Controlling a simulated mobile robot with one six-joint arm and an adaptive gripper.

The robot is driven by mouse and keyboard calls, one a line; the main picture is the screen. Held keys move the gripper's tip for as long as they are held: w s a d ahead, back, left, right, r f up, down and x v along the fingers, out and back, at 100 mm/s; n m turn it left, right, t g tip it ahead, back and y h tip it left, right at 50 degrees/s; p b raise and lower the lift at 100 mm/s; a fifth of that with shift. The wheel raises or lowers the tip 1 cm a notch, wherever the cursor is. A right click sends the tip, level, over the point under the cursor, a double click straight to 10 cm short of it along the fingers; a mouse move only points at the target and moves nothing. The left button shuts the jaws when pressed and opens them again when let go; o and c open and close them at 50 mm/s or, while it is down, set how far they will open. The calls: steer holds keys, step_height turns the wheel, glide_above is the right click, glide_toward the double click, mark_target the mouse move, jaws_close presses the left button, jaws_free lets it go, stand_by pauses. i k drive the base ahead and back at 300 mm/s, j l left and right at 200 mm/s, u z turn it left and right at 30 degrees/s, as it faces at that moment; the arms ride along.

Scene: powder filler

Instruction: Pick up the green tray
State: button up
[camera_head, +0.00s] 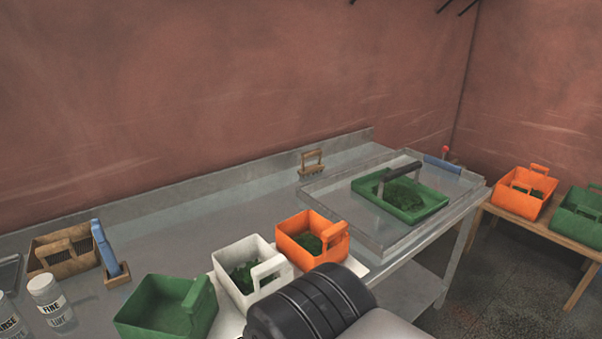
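A shallow green tray (437,203) holding dark green powder sits inside a clear-walled, shallow metal pan at the right end of the steel table. A dark bar-like handle (403,171) stands over it. A deeper green bin (150,308) with a handle stands at the front left of the table and looks empty. Another green bin (580,213), cut by the right edge, stands on a wooden bench and holds green material. A black ribbed part and a pale link of my arm show at the bottom centre. My gripper's fingers are not in view.
White (232,259) and orange (297,238) bins with green powder stand at the table front, beside my arm. A wooden caddy (65,262), blue tool (104,250) and white jars (46,290) are at left. Another orange bin (519,200) is on the bench (547,232).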

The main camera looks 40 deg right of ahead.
mark_target(408, 201)
steer(key=z, duration=1.9)
steer(key=i+l+u, duration=0.35)
steer(key=i+l, duration=0.6)
steer(key=i, duration=0.25)
steer(key=i+l+u, duration=0.35)
steer(key=i+l, duration=0.7)
steer(key=l, duration=0.2)
